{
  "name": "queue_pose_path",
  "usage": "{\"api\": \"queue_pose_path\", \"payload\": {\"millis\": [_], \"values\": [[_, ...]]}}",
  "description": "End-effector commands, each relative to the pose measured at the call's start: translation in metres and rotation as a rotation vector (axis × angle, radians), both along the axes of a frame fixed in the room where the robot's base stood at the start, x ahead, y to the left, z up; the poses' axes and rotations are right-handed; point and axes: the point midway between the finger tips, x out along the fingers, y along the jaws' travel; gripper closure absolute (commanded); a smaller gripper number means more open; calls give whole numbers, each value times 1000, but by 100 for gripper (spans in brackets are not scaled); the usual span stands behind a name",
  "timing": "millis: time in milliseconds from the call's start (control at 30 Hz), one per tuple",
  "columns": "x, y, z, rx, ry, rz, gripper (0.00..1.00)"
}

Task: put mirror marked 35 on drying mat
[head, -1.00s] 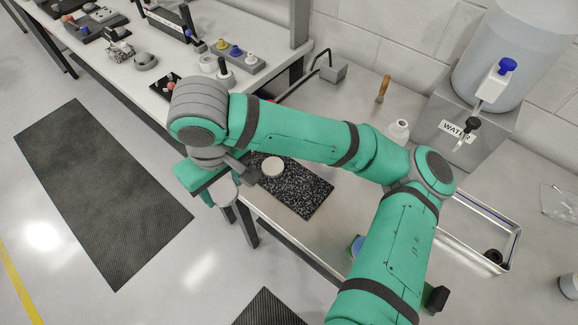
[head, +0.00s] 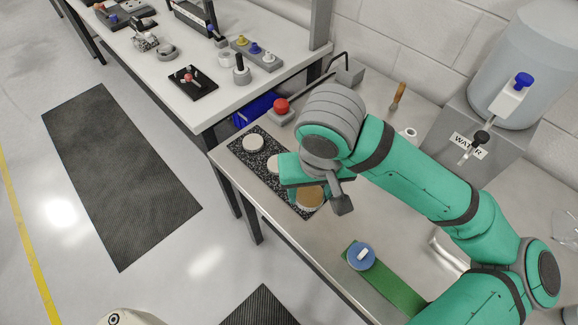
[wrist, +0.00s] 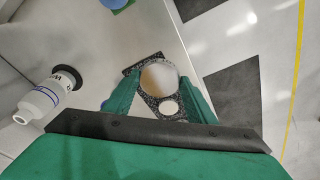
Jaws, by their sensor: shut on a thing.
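The drying mat appears to be the black speckled mat (head: 238,146) along the bench's front edge; it also shows in the wrist view (wrist: 153,102). A round mirror (wrist: 158,77) is between the fingers of my gripper (wrist: 160,73), which is shut on it; no number on it is readable. In the head view this mirror (head: 310,197) looks brownish and overlaps the mat's near end, partly hidden by my gripper (head: 305,188). I cannot tell whether it touches the mat. Two pale discs (head: 253,143) (head: 272,163) lie on the mat farther along.
A blue round thing (head: 362,257) sits on a green strip (head: 398,290). A red button (head: 281,106) stands behind the mat. A water tank (head: 525,60) and a white bottle (wrist: 42,100) are on the bench. Bare bench lies between mat and green strip.

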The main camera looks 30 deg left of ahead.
Motion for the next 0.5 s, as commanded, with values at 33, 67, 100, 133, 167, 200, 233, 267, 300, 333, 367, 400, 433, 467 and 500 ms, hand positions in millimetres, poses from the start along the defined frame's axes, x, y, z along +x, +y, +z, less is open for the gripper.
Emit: {"api": "queue_pose_path", "payload": {"millis": [33, 67, 100, 133, 167, 200, 233, 267, 300, 333, 367, 400, 433, 467, 500], "values": [[-7, -9, 0, 1, -2, -41, 75], [-11, -13, 1, 0, -2, -65, 75], [-15, -18, 1, 0, -4, -94, 75], [-17, -21, 1, 0, -3, -110, 75], [-18, -22, 0, 0, -5, -125, 75], [-17, -22, -1, 0, -3, -136, 75], [-15, -20, -2, -1, -3, -141, 75], [-12, -18, -4, -1, -2, -144, 75], [-7, -14, -8, -1, -1, -146, 75], [-2, -10, -11, -1, -1, -146, 75], [3, -6, -13, -1, 0, -146, 75], [10, -1, -17, -2, -1, -145, 75], [15, 3, -20, -2, 0, -145, 75], [20, 7, -23, -1, 0, -145, 75], [27, 12, -27, -1, 0, -145, 75]]}}
